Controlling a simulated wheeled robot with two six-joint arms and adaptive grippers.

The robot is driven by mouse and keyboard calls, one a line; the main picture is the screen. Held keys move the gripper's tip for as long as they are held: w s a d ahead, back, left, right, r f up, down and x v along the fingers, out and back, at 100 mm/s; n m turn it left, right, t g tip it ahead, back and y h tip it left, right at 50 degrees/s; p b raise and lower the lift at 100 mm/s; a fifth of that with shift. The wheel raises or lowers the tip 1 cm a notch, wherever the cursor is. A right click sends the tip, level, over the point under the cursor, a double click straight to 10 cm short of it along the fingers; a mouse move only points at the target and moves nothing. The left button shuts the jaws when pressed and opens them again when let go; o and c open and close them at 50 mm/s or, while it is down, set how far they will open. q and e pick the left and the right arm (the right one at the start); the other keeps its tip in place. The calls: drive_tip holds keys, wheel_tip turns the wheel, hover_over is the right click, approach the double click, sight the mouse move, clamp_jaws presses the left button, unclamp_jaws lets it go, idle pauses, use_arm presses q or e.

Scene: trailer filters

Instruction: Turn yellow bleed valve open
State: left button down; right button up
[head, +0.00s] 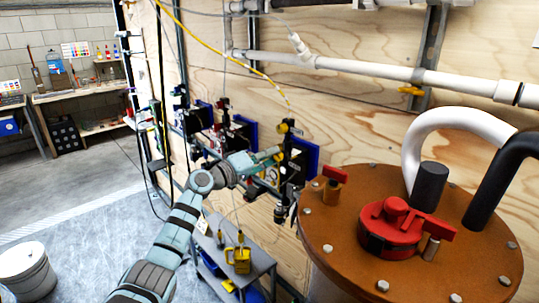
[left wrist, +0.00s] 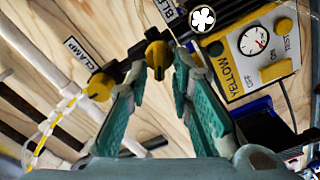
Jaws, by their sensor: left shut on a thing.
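The yellow bleed valve (left wrist: 157,56) shows in the left wrist view as a small yellow knob on a black fitting, beside a partly cut-off label starting "BLE". My left gripper (left wrist: 161,62) has its two teal fingers on either side of this knob and is shut on it. In the head view my left gripper (head: 277,154) reaches from the left to the black fittings on the plywood wall; there its fingers hide the knob. My right gripper is in neither view.
A second yellow knob (left wrist: 100,87) sits by the "CLAMP" label. A panel marked "YELLOW" with a gauge (left wrist: 254,40) is close by. A brown-lidded tank (head: 330,235) stands at the right, a grey cart (head: 255,262) below.

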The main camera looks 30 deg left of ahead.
use_arm(q)
drive_tip(key=n, duration=0.2)
drive_tip(key=n+p, duration=0.1)
drive_tip(key=n, duration=0.3)
drive_tip(key=shift+a+f+p, duration=0.1)
drive_tip(key=shift+f+p, duration=0.15)
drive_tip(key=shift+p, duration=0.05)
drive_tip(key=shift+n, duration=0.3)
drive_tip(key=c, duration=1.5)
unclamp_jaws()
drive_tip(key=shift+a+f, duration=0.1)
drive_tip(key=v, duration=1.2)
